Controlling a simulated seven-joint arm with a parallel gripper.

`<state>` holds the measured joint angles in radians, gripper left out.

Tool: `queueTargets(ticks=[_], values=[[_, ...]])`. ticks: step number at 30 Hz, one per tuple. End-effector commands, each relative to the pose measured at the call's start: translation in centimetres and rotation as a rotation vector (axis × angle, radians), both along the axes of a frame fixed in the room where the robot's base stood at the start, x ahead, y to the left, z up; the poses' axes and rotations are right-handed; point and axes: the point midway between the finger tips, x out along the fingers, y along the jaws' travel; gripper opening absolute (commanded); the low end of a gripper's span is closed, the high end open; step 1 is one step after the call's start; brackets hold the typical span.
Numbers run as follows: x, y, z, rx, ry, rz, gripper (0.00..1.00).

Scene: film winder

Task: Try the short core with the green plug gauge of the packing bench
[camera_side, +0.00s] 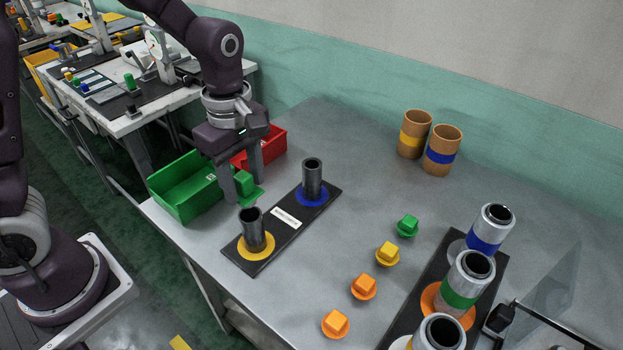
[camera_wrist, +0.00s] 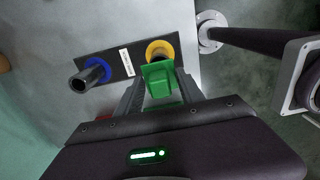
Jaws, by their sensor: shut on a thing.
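In the wrist view the green piece (camera_wrist: 158,77) sits between the fingers, overlapping the yellow-ringed tube (camera_wrist: 158,49). On the black plate (camera_side: 275,232) two dark tubes stand upright: one in a yellow ring (camera_side: 252,229), one in a blue ring (camera_side: 312,180). A similar green piece (camera_side: 408,225) stands on the table. I cannot tell which core is the short one.
A green bin (camera_side: 180,190) and a red bin (camera_side: 273,147) stand at the left. Yellow (camera_side: 387,254) and orange (camera_side: 363,287) pieces stand mid-table. Two brown cores (camera_side: 442,163) stand at the back. Silver banded cores (camera_side: 459,290) stand at the right near a clear panel (camera_side: 548,290).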

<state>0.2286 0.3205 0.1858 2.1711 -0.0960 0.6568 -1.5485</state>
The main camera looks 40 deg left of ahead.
Motion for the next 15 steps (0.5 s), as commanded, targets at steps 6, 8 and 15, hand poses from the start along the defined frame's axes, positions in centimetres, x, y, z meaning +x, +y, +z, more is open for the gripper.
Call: queueTargets(ticks=[6,8,15], values=[[4.4,0.0,0.7,0.002,-0.004,0.009,0.03],[6.9,0.1,1.2,0.002,-0.005,0.013,0.03],[16.0,0.2,3.1,0.001,-0.001,0.012,0.03]])
